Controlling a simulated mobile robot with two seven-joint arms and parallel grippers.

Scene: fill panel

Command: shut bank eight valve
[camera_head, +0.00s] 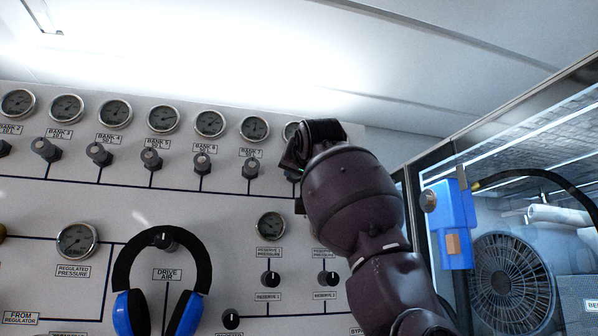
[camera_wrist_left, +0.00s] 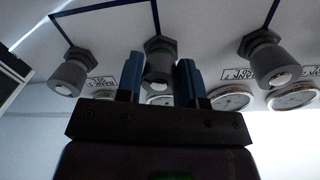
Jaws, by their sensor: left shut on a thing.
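The bank eight valve is a grey knob (camera_wrist_left: 158,72) in the middle of the left wrist view, between the two blue fingers of my left gripper (camera_wrist_left: 159,78). The gripper is shut on this knob, one finger on each side. In the head view my left gripper (camera_head: 294,168) is at the panel just right of the bank 7 knob (camera_head: 250,168); my dark arm hides the bank eight knob and its label there. Part of the gauge above (camera_head: 290,130) shows beside the wrist. My right gripper is not in view.
The panel (camera_head: 215,215) carries a row of similar knobs and gauges to the left. Below are reserve knobs (camera_head: 270,279) and blue headphones (camera_head: 130,312). A blue device (camera_head: 452,222) stands right of my arm, by a glazed frame with a fan (camera_head: 508,280) behind it.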

